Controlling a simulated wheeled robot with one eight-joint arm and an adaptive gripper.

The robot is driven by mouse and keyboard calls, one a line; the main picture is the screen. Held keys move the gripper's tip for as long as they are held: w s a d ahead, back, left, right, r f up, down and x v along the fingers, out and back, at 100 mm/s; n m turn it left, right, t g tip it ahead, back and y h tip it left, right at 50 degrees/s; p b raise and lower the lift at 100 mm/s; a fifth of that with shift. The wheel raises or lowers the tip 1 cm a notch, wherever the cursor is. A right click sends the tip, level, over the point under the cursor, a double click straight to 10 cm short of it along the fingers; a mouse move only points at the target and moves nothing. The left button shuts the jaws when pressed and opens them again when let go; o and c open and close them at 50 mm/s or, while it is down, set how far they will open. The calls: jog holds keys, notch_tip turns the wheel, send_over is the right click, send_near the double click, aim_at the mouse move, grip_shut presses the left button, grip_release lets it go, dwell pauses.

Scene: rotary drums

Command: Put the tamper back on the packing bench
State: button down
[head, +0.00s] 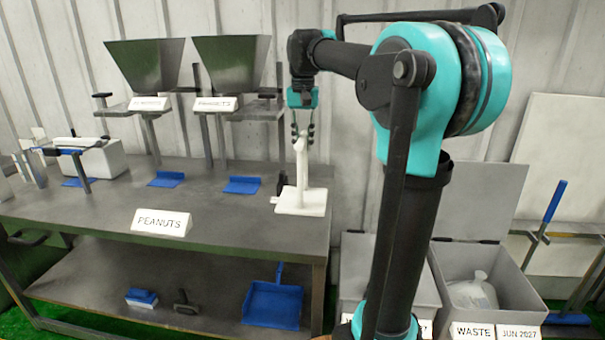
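My gripper (303,130) points straight down at the back right of the bench. Its dark fingertips are on either side of the top of a white upright post on a flat square white base (302,201). I cannot tell whether the fingers touch the post. The base appears to rest on the packing bench (255,228) near its right end. No part is labelled as the tamper, and I cannot tell for sure whether this white piece is it. A small dark item (282,184) stands just left of the post.
Two hoppers (146,65) (232,63) stand over the bench, with blue pads (167,179) below. A PEANUTS sign (162,222) is at the front edge. The lower shelf holds a blue brush (141,298), a dark tool (185,302) and a blue dustpan (272,303). Waste bins (490,270) stand right.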

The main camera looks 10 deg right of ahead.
notch_tip(320, 180, down, 9)
jog(key=shift+f, duration=0.2)
dwell(0.3)
jog(key=shift+f, duration=0.15)
jog(key=c, duration=1.3)
grip_release()
jog(key=shift+c, duration=0.2)
notch_tip(320, 180, up, 12)
jog(key=shift+r, duration=0.15)
